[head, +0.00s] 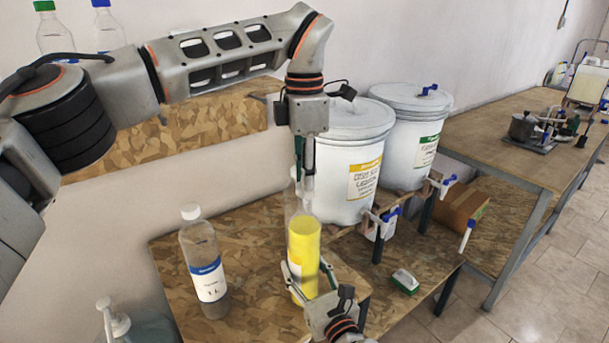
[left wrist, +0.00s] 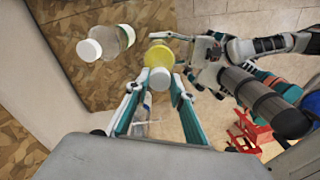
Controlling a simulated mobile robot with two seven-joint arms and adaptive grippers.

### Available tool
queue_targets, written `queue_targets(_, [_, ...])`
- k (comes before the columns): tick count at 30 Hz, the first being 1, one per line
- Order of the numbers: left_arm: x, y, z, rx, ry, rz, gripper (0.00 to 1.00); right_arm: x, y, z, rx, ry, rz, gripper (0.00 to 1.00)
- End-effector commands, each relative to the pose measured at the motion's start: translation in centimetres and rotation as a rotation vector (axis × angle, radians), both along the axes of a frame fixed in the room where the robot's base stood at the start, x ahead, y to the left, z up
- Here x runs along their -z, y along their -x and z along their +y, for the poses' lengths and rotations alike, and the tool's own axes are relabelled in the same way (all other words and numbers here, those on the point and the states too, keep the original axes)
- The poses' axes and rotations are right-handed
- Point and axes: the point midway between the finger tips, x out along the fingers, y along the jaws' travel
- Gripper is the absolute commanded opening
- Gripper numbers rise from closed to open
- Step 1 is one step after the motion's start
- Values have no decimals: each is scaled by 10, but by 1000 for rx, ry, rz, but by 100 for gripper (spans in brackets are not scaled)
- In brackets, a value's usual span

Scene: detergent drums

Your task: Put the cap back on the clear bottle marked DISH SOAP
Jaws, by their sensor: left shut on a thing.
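A clear bottle with yellow liquid (head: 304,250) stands upright on the wooden bench; its marking cannot be read from here. My right gripper (head: 312,279) is closed around its lower part, one finger on each side. My left gripper (head: 303,172) points down over the bottle's neck. In the left wrist view, the left gripper (left wrist: 156,90) is shut on a white cap (left wrist: 158,79), with the yellow bottle (left wrist: 160,55) directly beyond it. I cannot tell whether the cap touches the bottle's mouth.
A capped bottle with a blue label (head: 207,272) stands left of the yellow bottle. A pump bottle (head: 115,322) is at the lower left. Two white drums (head: 350,150) with taps stand behind. A green-and-white brush or sponge (head: 405,281) lies to the right.

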Motion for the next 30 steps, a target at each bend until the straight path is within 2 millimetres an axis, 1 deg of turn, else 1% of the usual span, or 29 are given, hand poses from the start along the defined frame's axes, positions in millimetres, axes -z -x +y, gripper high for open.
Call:
queue_targets(14, [0,0,0,0,0,0,17,1,0,0,0,0,1,11])
queue_targets(24, [17,0,0,1,-1,1,17,1,0,0,0,0,1,11])
queue_targets(30, [18,0,0,0,0,0,17,1,0,0,0,0,1,11])
